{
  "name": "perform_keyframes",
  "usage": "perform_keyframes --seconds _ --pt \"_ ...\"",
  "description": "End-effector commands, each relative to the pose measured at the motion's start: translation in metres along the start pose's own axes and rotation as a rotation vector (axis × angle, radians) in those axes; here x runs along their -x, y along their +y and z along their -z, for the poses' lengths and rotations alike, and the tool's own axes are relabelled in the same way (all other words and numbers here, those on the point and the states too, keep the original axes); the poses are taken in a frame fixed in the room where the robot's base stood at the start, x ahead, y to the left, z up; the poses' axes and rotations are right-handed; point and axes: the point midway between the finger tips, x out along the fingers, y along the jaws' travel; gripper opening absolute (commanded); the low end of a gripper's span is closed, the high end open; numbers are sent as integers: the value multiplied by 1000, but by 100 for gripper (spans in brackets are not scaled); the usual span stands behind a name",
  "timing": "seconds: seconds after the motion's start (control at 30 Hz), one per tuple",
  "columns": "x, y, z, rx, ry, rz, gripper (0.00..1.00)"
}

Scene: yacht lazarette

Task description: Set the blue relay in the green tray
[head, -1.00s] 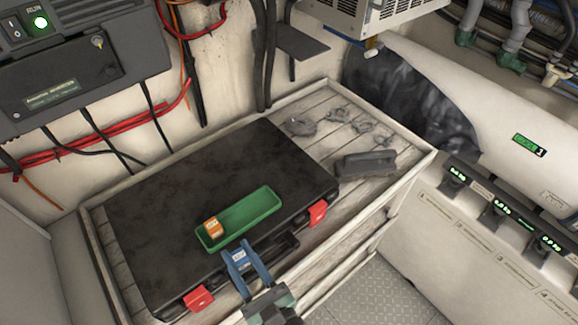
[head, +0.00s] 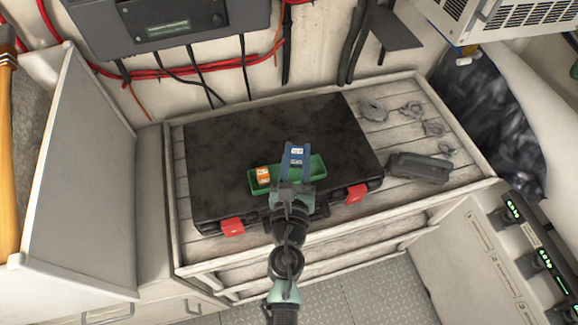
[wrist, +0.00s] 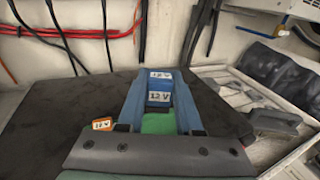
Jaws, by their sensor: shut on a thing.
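The blue relay (head: 297,152), with white labels, is held between the fingertips of my gripper (head: 296,162). In the wrist view the relay (wrist: 160,97) shows a "12 V" label between the two blue fingers. The green tray (head: 316,170) lies on a black case. My gripper crosses in front of the tray, and the relay shows at its far edge in the head view. Green tray floor (wrist: 158,124) shows below the relay in the wrist view. I cannot tell whether the relay touches the tray.
An orange relay (head: 263,174) sits in the tray's left end, close beside my gripper. The black case (head: 225,150) has red latches (head: 232,227) along its front. A dark grey holder (head: 420,167) and several grey loops lie on the slatted bench to the right.

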Motion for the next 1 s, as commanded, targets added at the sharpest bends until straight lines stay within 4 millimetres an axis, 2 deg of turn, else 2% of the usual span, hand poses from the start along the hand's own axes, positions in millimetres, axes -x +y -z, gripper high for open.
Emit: perform_keyframes --seconds 0.03,0.17,0.27,0.5,0.77,1.0 --pt "-6 11 -12 1 -4 -1 0" --pt "-14 21 -16 -1 -7 11 0" --pt "-17 24 -4 -1 -9 15 0" --pt "-19 23 36 -1 -8 16 0" --pt "-20 23 49 -2 -9 16 0" --pt "-22 23 80 -2 -8 16 0"
